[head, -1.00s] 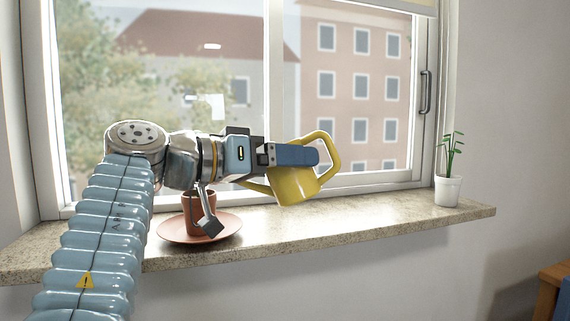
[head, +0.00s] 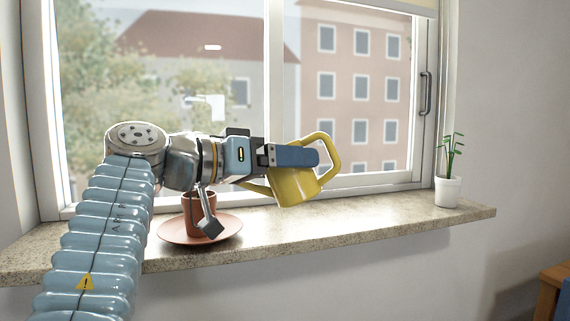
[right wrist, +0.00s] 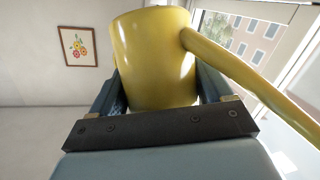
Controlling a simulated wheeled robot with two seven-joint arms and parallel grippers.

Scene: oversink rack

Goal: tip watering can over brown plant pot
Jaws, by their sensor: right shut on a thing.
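My right gripper (head: 292,156) is shut on a yellow watering can (head: 302,188) and holds it tilted above the windowsill. The can's handle loop is to the right, and its spout points left, partly behind my gripper. In the right wrist view the can's body (right wrist: 155,60) sits between the two fingers. A brown plant pot (head: 196,214) stands upright on a brown saucer (head: 176,233) on the sill, to the left of and below the can. My wrist hides part of the pot. No water shows. My left gripper is not in view.
The speckled stone windowsill (head: 350,222) runs under a closed window with a dark handle (head: 426,93). A white pot (head: 447,191) with a green plant stands at its right end. The sill between the saucer and white pot is clear. A wooden piece of furniture (head: 556,275) is at lower right.

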